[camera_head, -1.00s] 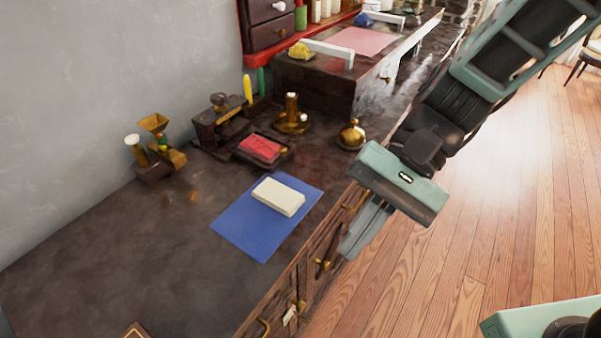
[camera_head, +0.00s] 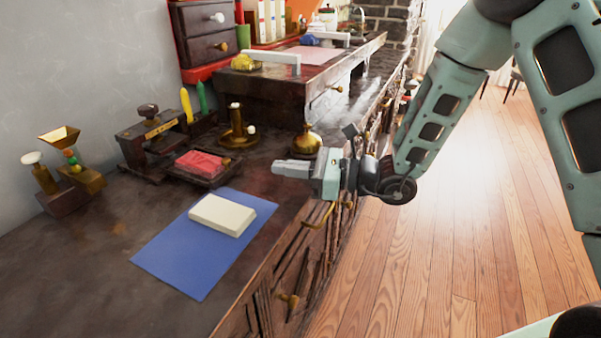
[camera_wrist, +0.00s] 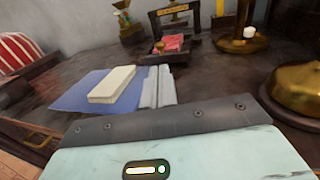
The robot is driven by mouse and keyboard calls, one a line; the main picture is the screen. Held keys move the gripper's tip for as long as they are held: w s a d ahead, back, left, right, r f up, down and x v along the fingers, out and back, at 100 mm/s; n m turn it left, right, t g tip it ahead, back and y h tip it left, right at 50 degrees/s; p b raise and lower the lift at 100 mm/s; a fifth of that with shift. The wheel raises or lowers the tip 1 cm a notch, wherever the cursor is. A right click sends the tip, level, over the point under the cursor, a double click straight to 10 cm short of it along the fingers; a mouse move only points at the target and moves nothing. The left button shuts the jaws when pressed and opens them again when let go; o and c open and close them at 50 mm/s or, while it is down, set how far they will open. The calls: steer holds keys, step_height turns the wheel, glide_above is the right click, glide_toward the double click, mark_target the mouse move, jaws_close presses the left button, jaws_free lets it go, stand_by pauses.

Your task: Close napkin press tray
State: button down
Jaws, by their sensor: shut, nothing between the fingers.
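The napkin press (camera_head: 150,135) stands on the dark counter near the wall, a dark frame with a brass label. Its tray (camera_head: 212,181) is pulled out to the right of the frame, with a folded red napkin (camera_head: 199,163) on it. The tray also shows in the wrist view (camera_wrist: 190,51), with the red napkin (camera_wrist: 174,42). My gripper (camera_head: 275,168) is shut and empty, to the right of the tray and apart from it, over the counter's front edge. In the wrist view the closed fingers (camera_wrist: 158,88) point toward the press.
A cream block (camera_head: 222,215) lies on a blue mat (camera_head: 170,262) in front of the tray. A brass candlestick-like piece (camera_head: 238,130) and a round brass pot (camera_head: 306,142) stand behind. A raised dark cabinet (camera_head: 280,100) is beyond. Bare counter lies left of the mat.

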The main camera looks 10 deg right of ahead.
steer(key=b+x, duration=0.1)
steer(key=x, duration=0.7)
steer(key=shift+w+a, duration=0.1)
steer(key=shift+a, duration=0.15)
steer(key=w+a, duration=0.2)
steer(key=a, duration=0.1)
steer(key=w+a, duration=0.6)
steer(key=a, duration=0.1)
steer(key=shift+b, duration=0.3)
steer(key=shift+a+r, duration=0.15)
steer(key=shift+w, duration=0.1)
